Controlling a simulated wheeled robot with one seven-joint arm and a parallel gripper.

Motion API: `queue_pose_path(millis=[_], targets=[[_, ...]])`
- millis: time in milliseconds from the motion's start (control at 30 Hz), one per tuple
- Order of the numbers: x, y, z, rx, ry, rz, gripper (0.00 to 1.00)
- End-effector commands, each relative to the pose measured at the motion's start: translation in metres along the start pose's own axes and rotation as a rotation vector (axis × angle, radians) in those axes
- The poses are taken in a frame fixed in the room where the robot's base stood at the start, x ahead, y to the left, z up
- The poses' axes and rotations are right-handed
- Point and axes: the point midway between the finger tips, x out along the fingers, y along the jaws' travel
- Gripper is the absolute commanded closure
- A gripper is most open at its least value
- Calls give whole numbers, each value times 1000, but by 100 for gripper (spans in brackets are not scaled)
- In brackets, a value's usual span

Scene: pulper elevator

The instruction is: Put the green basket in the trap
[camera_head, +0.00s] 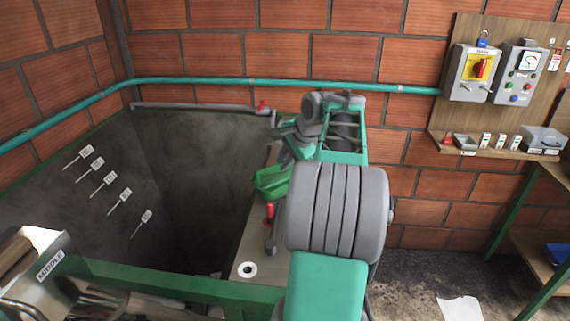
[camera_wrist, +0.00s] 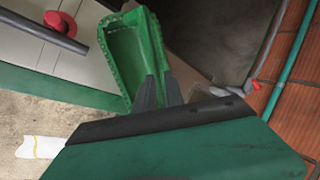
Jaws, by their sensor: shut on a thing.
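The green basket (camera_head: 272,182) hangs from my gripper (camera_head: 286,150) above the pale ledge, beside the edge of the dark pit. In the wrist view the green basket (camera_wrist: 136,52) is tilted, with its open hollow showing, and the gripper fingers (camera_wrist: 160,92) are shut on its near edge. My arm hides part of the basket and grip in the head view. I cannot tell which part is the trap.
The deep dark pit (camera_head: 200,190) lies to the left of my arm. A red-handled valve (camera_head: 269,215) stands on the ledge. A green pipe (camera_head: 220,84) runs along the brick wall. A wooden panel (camera_head: 437,110) with control boxes is at the right.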

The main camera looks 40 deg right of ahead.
Motion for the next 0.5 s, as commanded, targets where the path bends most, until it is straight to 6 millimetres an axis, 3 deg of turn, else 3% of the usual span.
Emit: queue_pose_path(millis=[367, 400, 500], targets=[[7, 5, 0, -1, 2, -2, 100], [7, 5, 0, -1, 2, -2, 85], [7, 5, 0, -1, 2, -2, 77]])
